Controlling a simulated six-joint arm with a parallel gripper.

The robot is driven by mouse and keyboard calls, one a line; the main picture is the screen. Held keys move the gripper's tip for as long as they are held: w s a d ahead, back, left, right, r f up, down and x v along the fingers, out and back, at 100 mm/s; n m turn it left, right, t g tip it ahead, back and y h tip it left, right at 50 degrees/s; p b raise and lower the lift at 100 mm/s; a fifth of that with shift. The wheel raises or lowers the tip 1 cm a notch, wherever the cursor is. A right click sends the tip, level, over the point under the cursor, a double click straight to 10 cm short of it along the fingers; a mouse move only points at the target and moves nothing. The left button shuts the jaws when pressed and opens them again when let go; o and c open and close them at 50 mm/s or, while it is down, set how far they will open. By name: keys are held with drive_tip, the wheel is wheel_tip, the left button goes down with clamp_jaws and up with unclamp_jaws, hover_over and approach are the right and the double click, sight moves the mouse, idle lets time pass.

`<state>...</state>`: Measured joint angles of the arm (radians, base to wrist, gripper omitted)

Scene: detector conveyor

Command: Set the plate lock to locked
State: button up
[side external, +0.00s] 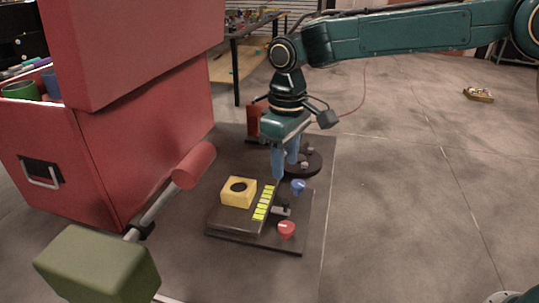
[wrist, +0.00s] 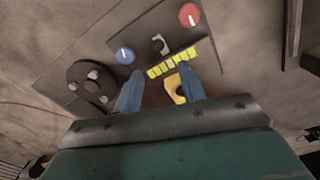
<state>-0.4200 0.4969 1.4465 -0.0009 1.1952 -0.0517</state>
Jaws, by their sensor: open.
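No part is labelled as the plate lock, so I cannot tell for sure which it is. A small dark lever (side external: 281,209) with a grey tip stands on the dark panel between a blue knob (side external: 298,186) and a red knob (side external: 287,229). The wrist view also shows the lever (wrist: 160,44), blue knob (wrist: 125,55) and red knob (wrist: 188,15). A dark round plate (wrist: 92,85) with grey pegs lies left of the panel there. My gripper (side external: 285,170) is open and empty above the panel, its blue fingers apart and pointing down. The wrist view shows both fingers (wrist: 160,85).
A yellow block (side external: 238,192) with a round hole and a yellow-green segmented strip (side external: 264,203) are on the panel. A large red cabinet (side external: 110,150) stands at left, with a green-headed, red-ended tool (side external: 97,265) in front.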

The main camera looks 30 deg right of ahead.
wheel_tip(320, 180, up, 4)
drive_tip(key=shift+r, duration=0.25)
idle(0.4)
drive_tip(key=s+d+r+m+t, duration=0.1)
drive_tip(key=s+d+r, duration=0.3)
drive_tip(key=s+d, duration=0.25)
drive_tip(key=s+d+r+m+t, duration=0.2)
drive_tip(key=s+d+r, duration=0.1)
drive_tip(key=s+d, duration=0.35)
drive_tip(key=s+d+f+m+t, duration=0.1)
drive_tip(key=s+d+f, duration=0.1)
drive_tip(key=s, duration=0.5)
drive_tip(key=s+d+f+m+t, duration=0.1)
drive_tip(key=s+d+f, duration=0.2)
drive_tip(key=s+d, duration=0.2)
drive_tip(key=shift+s+d+t, duration=0.25)
drive_tip(key=shift+s+t, duration=0.05)
drive_tip(key=shift+s, duration=1.25)
